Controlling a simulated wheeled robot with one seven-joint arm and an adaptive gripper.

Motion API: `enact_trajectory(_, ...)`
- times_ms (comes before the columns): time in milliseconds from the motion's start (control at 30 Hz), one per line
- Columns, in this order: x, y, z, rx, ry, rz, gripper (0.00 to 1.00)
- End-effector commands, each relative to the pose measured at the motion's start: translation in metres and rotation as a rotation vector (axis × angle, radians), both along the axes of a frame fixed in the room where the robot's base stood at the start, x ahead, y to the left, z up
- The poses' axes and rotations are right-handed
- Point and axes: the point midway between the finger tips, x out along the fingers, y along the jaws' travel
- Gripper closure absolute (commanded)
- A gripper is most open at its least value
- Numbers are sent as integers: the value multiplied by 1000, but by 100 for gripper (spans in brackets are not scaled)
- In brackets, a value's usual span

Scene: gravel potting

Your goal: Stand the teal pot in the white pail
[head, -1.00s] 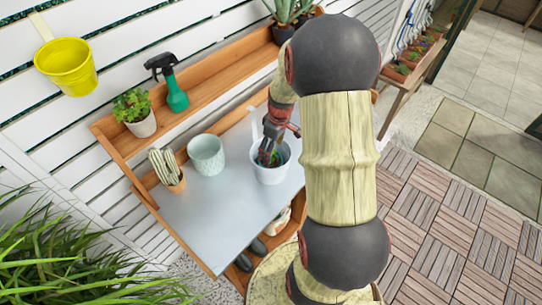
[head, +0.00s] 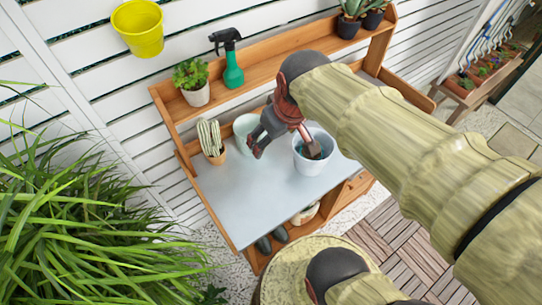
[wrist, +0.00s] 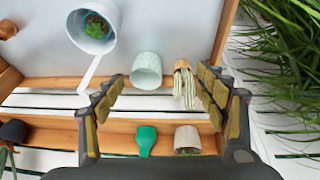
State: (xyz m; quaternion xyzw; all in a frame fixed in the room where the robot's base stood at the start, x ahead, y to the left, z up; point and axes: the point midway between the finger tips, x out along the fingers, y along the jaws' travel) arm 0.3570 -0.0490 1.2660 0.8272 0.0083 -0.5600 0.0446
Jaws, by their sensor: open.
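The white pail (head: 312,166) stands upright on the grey bench top; it also shows in the wrist view (wrist: 75,30). A teal pot (wrist: 96,27) with green and reddish contents sits inside the pail, its lower part hidden by the pail wall. I cannot tell whether it is exactly upright. My gripper (head: 283,142) is open and empty, above the bench; one finger overlaps the pail in the head view. In the wrist view its fingers (wrist: 158,88) are spread wide, apart from the pail and with nothing between their tips.
A pale mint pot (head: 242,125) and a potted cactus (head: 210,138) stand left of the pail. A green spray bottle (head: 233,70) and a potted plant (head: 195,88) stand on the back shelf. The front of the bench top (head: 265,205) is clear.

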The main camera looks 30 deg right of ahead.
Motion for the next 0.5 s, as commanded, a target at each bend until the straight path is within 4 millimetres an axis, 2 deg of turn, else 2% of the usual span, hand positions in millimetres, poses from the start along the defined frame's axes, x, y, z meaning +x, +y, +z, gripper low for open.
enact_trajectory(33,-16,16,9,9,-33,-2,28)
enact_trajectory(200,-51,43,20,50,-94,-42,28)
enact_trajectory(333,-61,49,22,65,-111,-56,28)
enact_trajectory(500,-62,49,21,68,-111,-61,28)
